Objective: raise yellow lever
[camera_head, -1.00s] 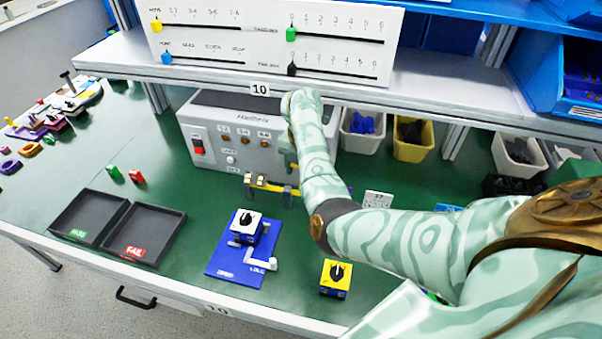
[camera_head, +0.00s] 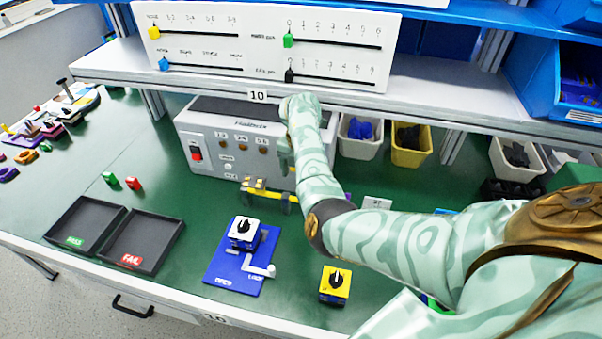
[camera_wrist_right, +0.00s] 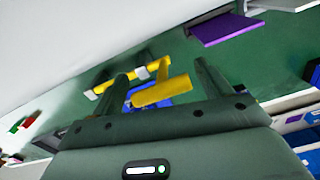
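The yellow lever (camera_head: 257,186) is low in front of the grey control box, partly hidden by my right arm. In the right wrist view the yellow lever (camera_wrist_right: 160,92) has its bar between the two fingers of my right gripper (camera_wrist_right: 160,72). The fingers are apart, with green table visible between them and the bar; they look open and not closed on it. A yellow and grey part of the fixture (camera_wrist_right: 118,80) lies just beyond. In the head view my right gripper is mostly hidden behind its own arm. My left gripper is in neither view.
The grey control box (camera_head: 215,150) stands behind the lever, under a shelf (camera_head: 420,100) with a slider panel (camera_head: 270,30). A blue plate (camera_head: 225,268) with a rotary switch (camera_head: 243,232) and a yellow switch box (camera_head: 335,284) stand in front. Black trays (camera_head: 145,240) are left.

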